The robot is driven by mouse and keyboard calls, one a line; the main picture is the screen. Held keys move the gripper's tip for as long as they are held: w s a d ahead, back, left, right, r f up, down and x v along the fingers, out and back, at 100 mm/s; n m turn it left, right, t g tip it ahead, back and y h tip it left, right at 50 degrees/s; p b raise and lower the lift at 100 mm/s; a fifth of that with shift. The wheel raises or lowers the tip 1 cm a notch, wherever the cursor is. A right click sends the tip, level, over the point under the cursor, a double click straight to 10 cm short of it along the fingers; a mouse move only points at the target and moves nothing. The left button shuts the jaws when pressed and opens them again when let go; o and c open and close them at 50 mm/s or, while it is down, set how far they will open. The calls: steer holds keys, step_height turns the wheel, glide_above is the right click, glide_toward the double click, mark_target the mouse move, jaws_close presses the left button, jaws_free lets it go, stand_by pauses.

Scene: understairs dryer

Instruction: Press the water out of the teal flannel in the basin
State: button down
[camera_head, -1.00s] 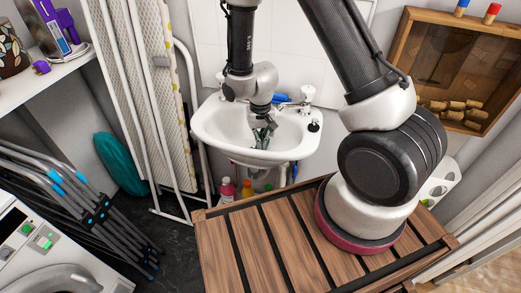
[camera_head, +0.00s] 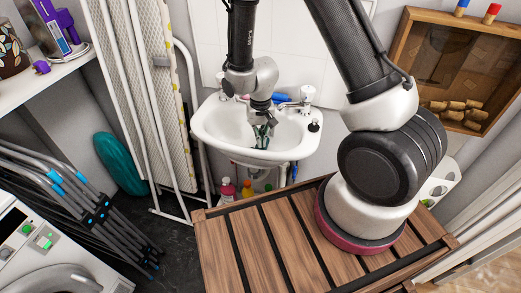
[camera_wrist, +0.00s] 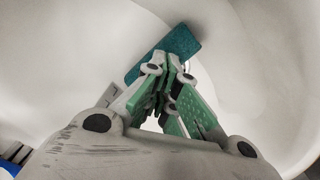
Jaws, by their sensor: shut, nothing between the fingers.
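The teal flannel (camera_wrist: 182,48) shows in the wrist view as a flat rectangle in the white basin, just beyond my fingertips. My gripper (camera_wrist: 172,66) is shut with nothing between its green-and-grey fingers. The fingers cover the near part of the flannel; I cannot tell whether they touch it. In the head view my gripper (camera_head: 262,142) points down into the bowl of the basin (camera_head: 303,137). The flannel cannot be told apart from the green fingers there.
A white tap (camera_head: 306,95) and a blue item (camera_head: 281,98) are at the basin's back rim. A dark plug (camera_head: 314,127) lies on the right rim. An ironing board (camera_head: 165,75) stands close on the left, and a slatted wooden top (camera_head: 250,240) is in front.

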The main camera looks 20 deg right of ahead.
step_height(320, 180, up, 9)
steer(key=shift+f, duration=0.15)
stand_by(0.6)
stand_by(0.3)
steer(key=s+d+r+t, duration=0.1)
steer(key=s+d+r, duration=0.4)
steer(key=r, duration=0.4)
steer(key=s+d+r+t, duration=0.2)
steer(key=s+d+r, duration=0.3)
steer(key=s+r, duration=0.2)
steer(key=s+d+r+n+t, duration=0.1)
steer(key=s+d+r, duration=0.4)
steer(key=r, duration=0.7)
steer(key=shift+s, duration=1)
steer(key=shift+a, duration=0.15)
